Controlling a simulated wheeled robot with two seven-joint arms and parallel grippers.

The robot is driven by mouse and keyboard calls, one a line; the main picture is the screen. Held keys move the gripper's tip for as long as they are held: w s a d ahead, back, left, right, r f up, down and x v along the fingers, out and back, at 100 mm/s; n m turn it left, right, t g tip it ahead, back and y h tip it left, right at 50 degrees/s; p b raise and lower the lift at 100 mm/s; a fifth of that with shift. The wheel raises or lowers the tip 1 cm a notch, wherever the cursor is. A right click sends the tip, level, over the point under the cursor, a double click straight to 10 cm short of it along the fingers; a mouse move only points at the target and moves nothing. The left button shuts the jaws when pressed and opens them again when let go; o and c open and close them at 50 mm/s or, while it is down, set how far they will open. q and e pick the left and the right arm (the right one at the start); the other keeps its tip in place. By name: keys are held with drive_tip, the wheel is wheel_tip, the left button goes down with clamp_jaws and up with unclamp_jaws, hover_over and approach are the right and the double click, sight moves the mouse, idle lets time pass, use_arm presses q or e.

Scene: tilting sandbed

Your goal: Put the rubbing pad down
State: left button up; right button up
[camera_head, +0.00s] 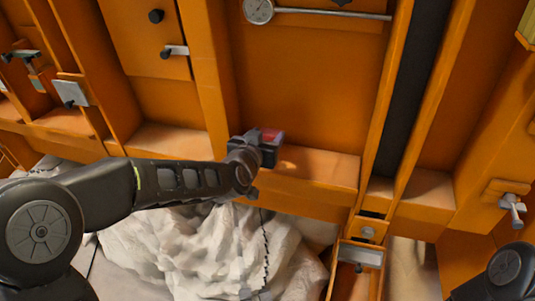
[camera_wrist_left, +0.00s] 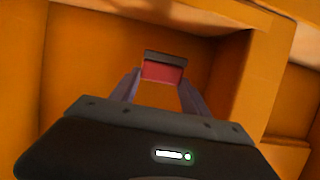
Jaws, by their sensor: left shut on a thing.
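My left gripper (camera_head: 268,145) reaches in from the left over the ledge of the orange frame. In the left wrist view my left gripper (camera_wrist_left: 160,92) is shut on a small block with a red face and a dark edge, the rubbing pad (camera_wrist_left: 163,72). The red of the pad (camera_head: 271,135) also shows at the gripper's tip in the head view. The pad is close to the orange ledge (camera_head: 318,166); I cannot tell whether it touches it. My right gripper is not in view; only a dark part of my right arm shows at the lower right.
Orange walls and upright ribs surround the ledge. A round dial gauge (camera_head: 258,10) with a long stem lies at the top. A dark vertical slot (camera_head: 410,85) runs right of the ledge. A crumpled whitish mass (camera_head: 190,250) lies below my left arm. The ledge right of the gripper is clear.

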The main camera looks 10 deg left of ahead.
use_arm(q)
drive_tip(key=shift+f+b, duration=0.45)
drive_tip(key=shift+f, duration=2.05)
drive_tip(key=shift+f, duration=0.15)
drive_tip(key=o, duration=1.3)
drive_tip(key=shift+o, duration=0.2)
drive_tip(key=shift+s+r, duration=0.1)
drive_tip(key=shift+r, duration=0.15)
drive_tip(key=s+r, duration=0.2)
drive_tip(key=s, duration=0.9)
drive_tip(key=shift+s+a, duration=0.35)
drive_tip(key=shift+a, duration=0.05)
